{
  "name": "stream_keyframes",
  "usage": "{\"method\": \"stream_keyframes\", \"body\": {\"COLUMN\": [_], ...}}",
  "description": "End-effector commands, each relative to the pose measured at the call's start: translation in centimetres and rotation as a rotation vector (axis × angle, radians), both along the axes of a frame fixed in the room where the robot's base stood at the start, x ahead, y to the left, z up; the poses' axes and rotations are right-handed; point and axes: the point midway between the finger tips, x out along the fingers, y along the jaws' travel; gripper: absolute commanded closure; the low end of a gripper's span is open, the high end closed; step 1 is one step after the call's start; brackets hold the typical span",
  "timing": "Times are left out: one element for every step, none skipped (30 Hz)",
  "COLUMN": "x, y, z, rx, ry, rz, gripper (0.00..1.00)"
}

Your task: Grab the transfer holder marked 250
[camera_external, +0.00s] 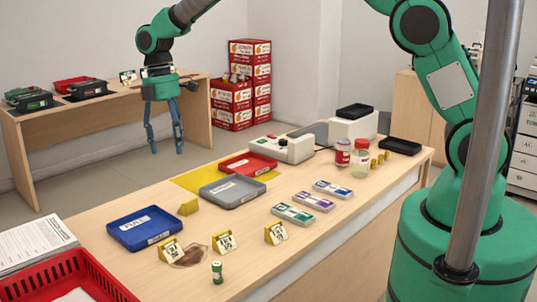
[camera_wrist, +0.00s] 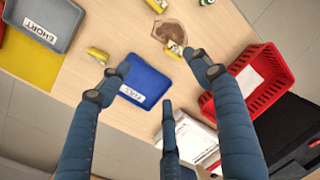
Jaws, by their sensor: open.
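Three yellow holders with white cards stand near the counter's front: left holder (camera_external: 170,249), middle holder (camera_external: 224,242) and right holder (camera_external: 275,232). Their marks are too small to read, so I cannot tell which is 250. Three flat coloured-and-white cases, green (camera_external: 293,213), purple (camera_external: 314,201) and blue (camera_external: 332,189), lie farther right. My gripper (camera_external: 165,146) is open and empty, fingers down, beyond the counter's far side in the external view. In the wrist view, my gripper (camera_wrist: 157,80) spreads over the blue tray, apart from a yellow holder (camera_wrist: 174,48).
A blue tray (camera_external: 145,229), grey tray (camera_external: 232,193) and red tray (camera_external: 249,165) sit on the counter. A red basket (camera_external: 78,273) stands front left. A green cylinder (camera_external: 217,271) stands near the front edge, and a brown patch (camera_external: 190,259) lies beside the holders.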

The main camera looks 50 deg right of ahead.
Motion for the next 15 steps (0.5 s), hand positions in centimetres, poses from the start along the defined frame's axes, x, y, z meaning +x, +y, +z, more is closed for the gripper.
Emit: {"method": "stream_keyframes", "body": {"x": [0.4, 0.5, 0.8, 0.9, 1.0, 1.2, 1.3, 1.4, 1.5, 1.6, 1.6, 1.7, 1.7, 1.7, 1.7], "y": [0.9, 1.4, 2.0, 2.4, 2.9, 3.5, 3.9, 4.4, 5.0, 5.3, 5.7, 6.1, 6.4, 6.7, 7.0], "z": [-1.7, -2.6, -3.7, -4.6, -5.5, -6.7, -7.6, -8.4, -9.6, -10.4, -11.2, -12.1, -12.8, -13.4, -14.1], "rx": [-0.001, -0.001, 0.0, 0.0, 0.001, 0.002, 0.002, 0.004, 0.005, 0.007, 0.007, 0.009, 0.009, 0.011, 0.012], "ry": [0.017, 0.025, 0.036, 0.045, 0.052, 0.064, 0.072, 0.078, 0.089, 0.096, 0.103, 0.11, 0.118, 0.123, 0.129], "rz": [0.031, 0.049, 0.073, 0.091, 0.109, 0.133, 0.151, 0.169, 0.192, 0.208, 0.223, 0.241, 0.255, 0.266, 0.28], "gripper": [0.36, 0.36, 0.36, 0.36, 0.36, 0.36, 0.36, 0.36, 0.36, 0.36, 0.36, 0.36, 0.36, 0.36, 0.36]}}
